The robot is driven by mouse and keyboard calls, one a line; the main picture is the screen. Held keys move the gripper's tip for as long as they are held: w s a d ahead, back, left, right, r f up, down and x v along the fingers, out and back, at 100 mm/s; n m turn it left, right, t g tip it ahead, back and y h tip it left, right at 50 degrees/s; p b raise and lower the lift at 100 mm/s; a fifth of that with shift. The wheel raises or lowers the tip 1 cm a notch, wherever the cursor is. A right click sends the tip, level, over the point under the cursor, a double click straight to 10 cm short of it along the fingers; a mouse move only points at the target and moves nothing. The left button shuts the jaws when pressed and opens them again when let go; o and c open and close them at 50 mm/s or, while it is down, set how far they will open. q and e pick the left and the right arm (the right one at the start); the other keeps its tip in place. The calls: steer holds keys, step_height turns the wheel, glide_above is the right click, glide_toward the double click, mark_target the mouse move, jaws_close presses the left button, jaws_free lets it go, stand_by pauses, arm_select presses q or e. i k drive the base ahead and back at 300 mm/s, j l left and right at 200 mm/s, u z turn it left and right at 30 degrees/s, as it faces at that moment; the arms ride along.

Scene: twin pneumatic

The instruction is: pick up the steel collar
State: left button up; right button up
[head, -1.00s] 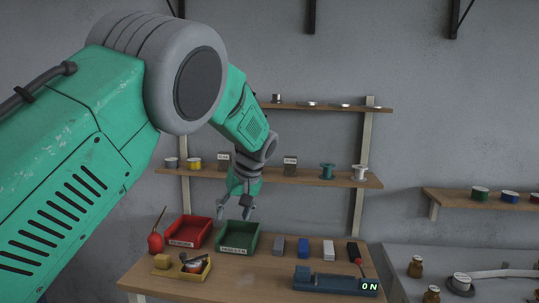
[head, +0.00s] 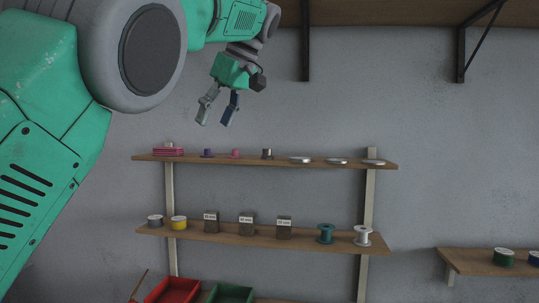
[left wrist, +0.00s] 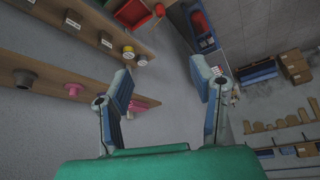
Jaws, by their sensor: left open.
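The steel collar (head: 267,154) looks like the small grey flanged piece standing on the top shelf (head: 225,160), right of a small pink piece. In the left wrist view a grey flanged piece (left wrist: 24,79), which appears to be the same collar, stands at the left on the shelf. My left gripper (head: 214,113) is open and empty, fingers pointing down, above and left of the collar in the head view. Its fingers (left wrist: 163,90) spread apart in the left wrist view with nothing between them. My right gripper is not in view.
The top shelf also holds a pink stack (head: 168,151), purple (head: 207,153) and pink (head: 235,154) pieces and silver discs (head: 300,159). The lower shelf (head: 205,234) carries spools and labelled boxes. Red (head: 172,291) and green (head: 230,293) bins sit below. Dark brackets (head: 305,50) hang above.

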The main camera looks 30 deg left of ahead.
mark_target(267, 153)
steer(key=i, duration=1.1)
